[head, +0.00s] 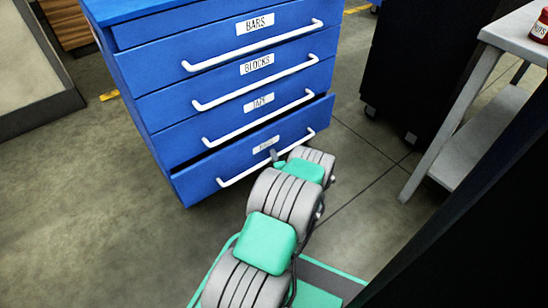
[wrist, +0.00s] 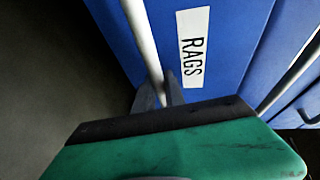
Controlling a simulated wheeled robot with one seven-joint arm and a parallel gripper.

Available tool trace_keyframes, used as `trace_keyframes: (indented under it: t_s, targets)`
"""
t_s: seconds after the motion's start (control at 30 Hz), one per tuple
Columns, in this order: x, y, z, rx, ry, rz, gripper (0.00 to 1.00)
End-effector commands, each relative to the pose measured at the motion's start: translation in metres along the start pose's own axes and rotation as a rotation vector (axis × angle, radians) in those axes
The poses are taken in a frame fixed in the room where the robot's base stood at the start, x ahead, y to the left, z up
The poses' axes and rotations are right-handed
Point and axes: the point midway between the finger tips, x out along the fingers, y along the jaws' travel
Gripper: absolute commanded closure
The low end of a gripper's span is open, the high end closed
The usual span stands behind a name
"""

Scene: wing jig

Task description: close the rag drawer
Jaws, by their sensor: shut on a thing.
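The rag drawer (head: 200,186) is the lowest drawer of the blue cabinet. It stands out a little from the drawers above, with a dark gap along its top edge. Its label reads RAGS in the wrist view (wrist: 193,47). My gripper (head: 275,156) is at the middle of the drawer's white bar handle (head: 238,176). In the wrist view, the grey fingers (wrist: 158,94) are shut on the handle (wrist: 141,35). The fingertips' far side is partly hidden.
The drawers above, marked BARS (head: 160,60), BLOCKS (head: 165,98) and TAPE (head: 175,138), look shut. A black wheeled cabinet (head: 410,60) stands to the right. A grey table (head: 475,135) with a red jar (head: 539,27) stands farther right.

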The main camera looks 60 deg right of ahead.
Motion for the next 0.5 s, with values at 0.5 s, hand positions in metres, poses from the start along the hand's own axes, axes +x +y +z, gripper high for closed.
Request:
trace_keyframes:
  t_s: [0.5]
  targets:
    - [0.036, -0.007, 0.016, 0.0, -0.002, 0.002, 1.0]
